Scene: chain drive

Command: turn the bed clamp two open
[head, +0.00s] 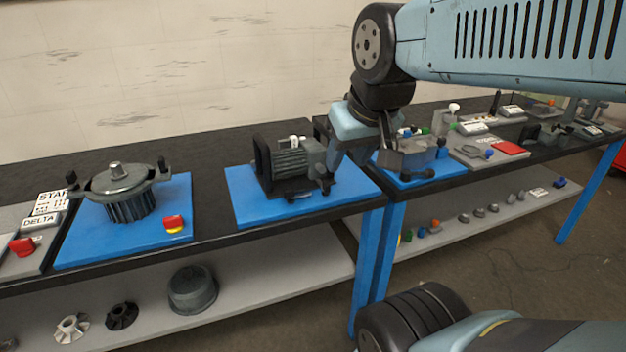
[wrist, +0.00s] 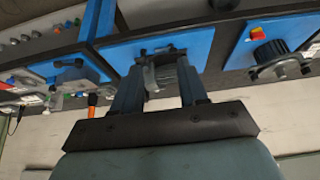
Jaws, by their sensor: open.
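The grey finned motor (head: 294,160) sits on a dark bed on the middle blue mat (head: 245,207). Small dark clamp levers (head: 323,187) show low at the bed's right front; I cannot tell which one is bed clamp two. My gripper (head: 358,162) is open and points down, just right of the motor. In the wrist view my gripper (wrist: 158,64) has its fingers apart, with part of the grey motor (wrist: 160,75) seen between them. Dark lever-like parts (wrist: 145,52) show near the fingertips. No grip on a clamp shows.
A round grey housing (head: 121,184) and a red-yellow switch (head: 174,223) stand on the left blue mat. A grey device (head: 408,155) stands on another blue mat to the right. A lower shelf (head: 255,278) holds loose parts. The bench has bare black space between the mats.

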